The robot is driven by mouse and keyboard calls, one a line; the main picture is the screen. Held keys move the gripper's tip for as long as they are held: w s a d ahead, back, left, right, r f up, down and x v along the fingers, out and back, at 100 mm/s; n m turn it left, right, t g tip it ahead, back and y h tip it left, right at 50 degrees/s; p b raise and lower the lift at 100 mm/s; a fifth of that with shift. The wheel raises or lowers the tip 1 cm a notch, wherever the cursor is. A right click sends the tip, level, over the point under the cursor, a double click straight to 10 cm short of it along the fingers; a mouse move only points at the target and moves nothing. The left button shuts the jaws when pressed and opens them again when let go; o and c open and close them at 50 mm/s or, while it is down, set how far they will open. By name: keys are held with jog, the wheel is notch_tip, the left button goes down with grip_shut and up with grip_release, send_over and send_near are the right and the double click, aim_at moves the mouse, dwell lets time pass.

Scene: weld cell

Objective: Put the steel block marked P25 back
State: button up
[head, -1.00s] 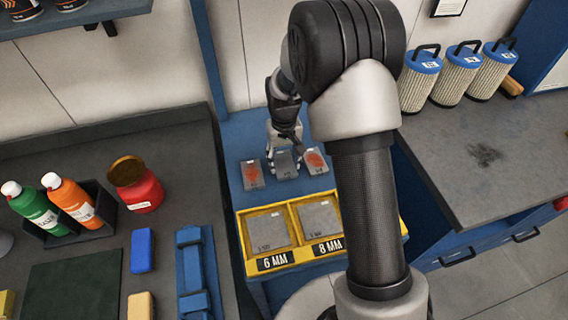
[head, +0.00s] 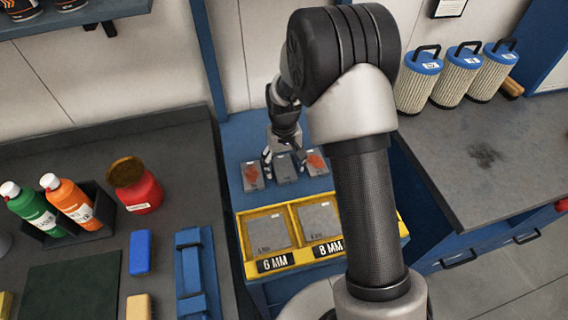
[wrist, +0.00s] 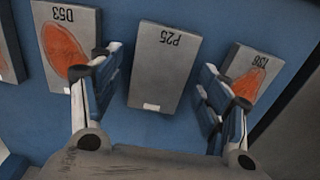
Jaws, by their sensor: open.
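The grey steel block marked P25 (wrist: 165,66) lies flat on the blue surface in the wrist view, its marking upside down. It also shows in the head view (head: 285,170), between two other blocks. My gripper (wrist: 163,88) is open, with one finger on each side of P25 and visible gaps between. In the head view my gripper (head: 284,162) is down at the row of blocks. A block marked D53 (wrist: 85,22) with an orange-red patch is on the left in the wrist view. A similarly patched block (wrist: 243,72), its marking partly hard to read, is on the right.
A yellow tray (head: 292,266) labelled 6 MM and 8 MM stands in front of the row, with a grey plate in each of the two visible compartments. A red jar (head: 140,194) and bottles stand on the left bench. My arm hides the tray's right part.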

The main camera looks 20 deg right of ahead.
notch_tip(320, 180, up, 12)
jog(key=p, duration=0.4)
notch_tip(320, 180, up, 7)
send_over(284, 168)
jog(key=s, duration=0.3)
jog(key=s+r+t, duration=0.2)
jog(key=s+r, duration=0.3)
jog(key=s, duration=0.7)
jog(key=s+r+t, duration=0.2)
jog(key=s+r, duration=0.3)
jog(key=s, duration=0.8)
jog(key=shift+r+t, duration=0.2)
jog(key=shift+t, duration=0.1)
jog(key=shift+w, duration=0.1)
